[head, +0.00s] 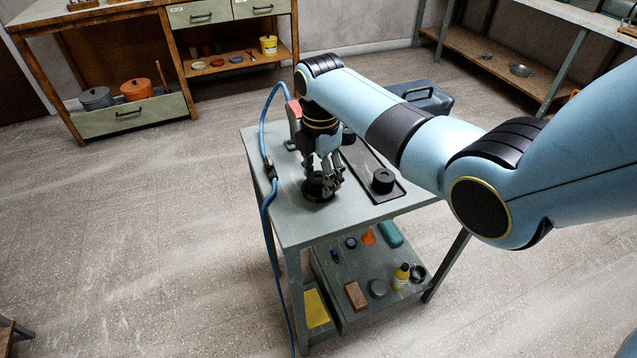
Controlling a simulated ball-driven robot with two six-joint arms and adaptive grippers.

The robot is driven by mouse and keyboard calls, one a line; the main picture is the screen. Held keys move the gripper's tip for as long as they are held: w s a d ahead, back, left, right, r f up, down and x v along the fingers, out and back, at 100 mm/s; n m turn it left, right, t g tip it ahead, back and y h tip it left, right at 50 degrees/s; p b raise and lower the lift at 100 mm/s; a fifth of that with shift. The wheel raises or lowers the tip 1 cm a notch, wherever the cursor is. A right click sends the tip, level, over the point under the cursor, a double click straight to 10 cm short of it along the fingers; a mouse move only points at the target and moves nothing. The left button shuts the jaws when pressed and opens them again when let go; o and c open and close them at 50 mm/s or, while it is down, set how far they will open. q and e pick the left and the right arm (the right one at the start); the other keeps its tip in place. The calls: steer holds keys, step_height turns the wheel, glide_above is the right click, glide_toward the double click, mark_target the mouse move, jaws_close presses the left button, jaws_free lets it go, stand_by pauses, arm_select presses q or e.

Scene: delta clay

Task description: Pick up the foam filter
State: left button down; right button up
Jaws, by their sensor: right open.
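My right gripper (329,181) points down over the small grey table, its fingers open around or just above a dark round piece (317,188) on the tabletop. This piece may be the foam filter; the fingers hide part of it, and I cannot tell whether they touch it. A similar black cylinder with a hole in its top (383,182) stands on the dark tray (376,195), apart from the gripper. Another dark round piece (348,138) shows partly behind the gripper. My left gripper is out of view.
A blue hose (265,190) runs along the left edge of the grey table (290,222). A red object (294,110) stands behind the gripper. The lower shelf holds a yellow bottle (401,277), a brown block (356,296) and an orange funnel (368,237). Open floor lies left.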

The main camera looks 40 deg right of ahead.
steer(key=shift+f, duration=0.35)
steer(key=c, duration=0.7)
steer(key=shift+r, duration=0.15)
